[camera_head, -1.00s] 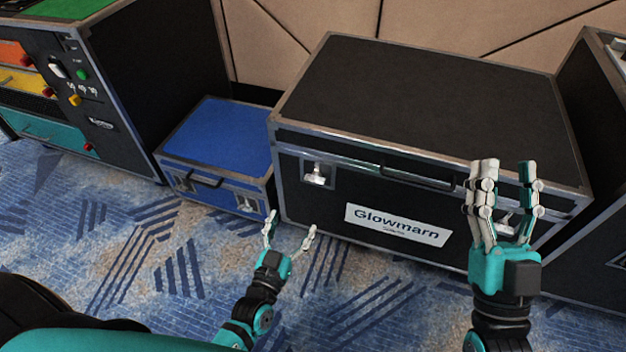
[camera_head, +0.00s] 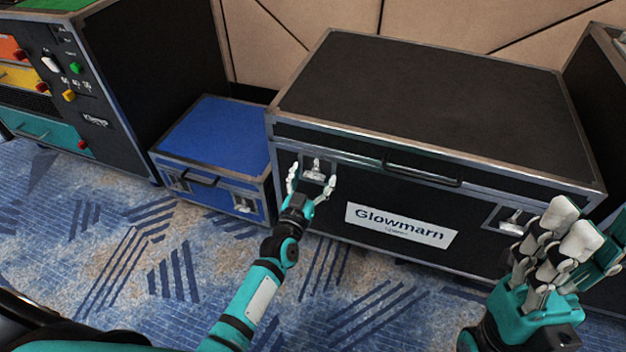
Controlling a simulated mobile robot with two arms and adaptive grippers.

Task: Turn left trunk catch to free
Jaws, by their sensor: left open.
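The black trunk (camera_head: 430,100) with metal edges and a "Glowmarn" label (camera_head: 400,226) stands on the carpet with its lid down. Its left catch (camera_head: 317,168) is a silver latch on the front face. My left gripper (camera_head: 312,186) is open, with its fingers on either side of the left catch; I cannot tell whether they touch it. The right catch (camera_head: 511,224) shows on the front, at the right. My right gripper (camera_head: 560,240) is in front of the trunk's right end, just right of that catch; its fingers overlap in the view.
A smaller blue case (camera_head: 215,140) stands left of the trunk. A black cabinet with coloured drawers and knobs (camera_head: 130,90) is at the far left. Another dark case (camera_head: 600,75) is at the right. The patterned carpet (camera_head: 170,260) in front is clear.

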